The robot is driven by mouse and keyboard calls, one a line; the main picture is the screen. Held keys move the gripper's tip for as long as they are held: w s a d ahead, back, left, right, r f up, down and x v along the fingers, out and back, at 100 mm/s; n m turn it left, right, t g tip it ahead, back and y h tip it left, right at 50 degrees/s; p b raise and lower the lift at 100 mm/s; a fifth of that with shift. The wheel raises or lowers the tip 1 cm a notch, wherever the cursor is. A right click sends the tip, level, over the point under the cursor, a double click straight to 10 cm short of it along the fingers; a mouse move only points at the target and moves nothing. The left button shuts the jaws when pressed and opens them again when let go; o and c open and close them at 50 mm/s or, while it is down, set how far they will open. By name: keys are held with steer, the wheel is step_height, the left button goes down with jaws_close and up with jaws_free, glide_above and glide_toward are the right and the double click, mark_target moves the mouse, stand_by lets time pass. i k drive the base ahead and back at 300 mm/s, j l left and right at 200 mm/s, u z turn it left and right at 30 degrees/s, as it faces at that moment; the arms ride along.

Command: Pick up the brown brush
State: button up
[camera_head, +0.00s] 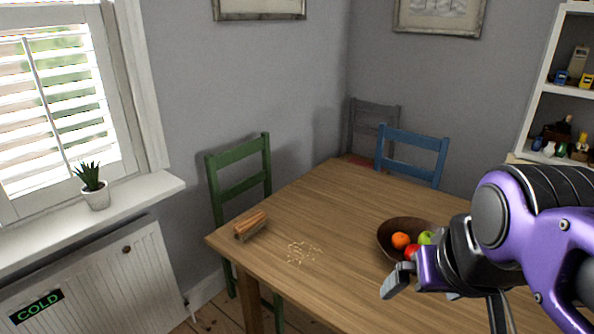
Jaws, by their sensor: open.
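The brown brush (250,225) lies near the left corner of the wooden table (335,205). It has a brown wooden back and paler bristles along its lower side. My gripper (396,282) is over the right part of the table, well to the right of the brush and apart from it. It is open, and I see nothing between its fingers. The purple arm covers the right part of the table.
Pale crumbs (302,251) are scattered right of the brush. A brown fruit bowl (388,240) stands close behind my gripper. A green chair (240,172) and a blue chair (412,155) stand at the table. The tabletop between brush and back corner is clear.

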mark_target(245, 228)
steer(key=i+j+z, duration=0.25)
steer(key=j, duration=0.45)
steer(key=i+j+z, duration=0.2)
steer(key=j, duration=0.5)
steer(key=i+j+z, duration=0.1)
steer(key=j+z, duration=0.15)
steer(key=j, duration=0.45)
steer(key=j+z, duration=0.25)
steer(key=j, duration=0.5)
steer(key=i, duration=0.05)
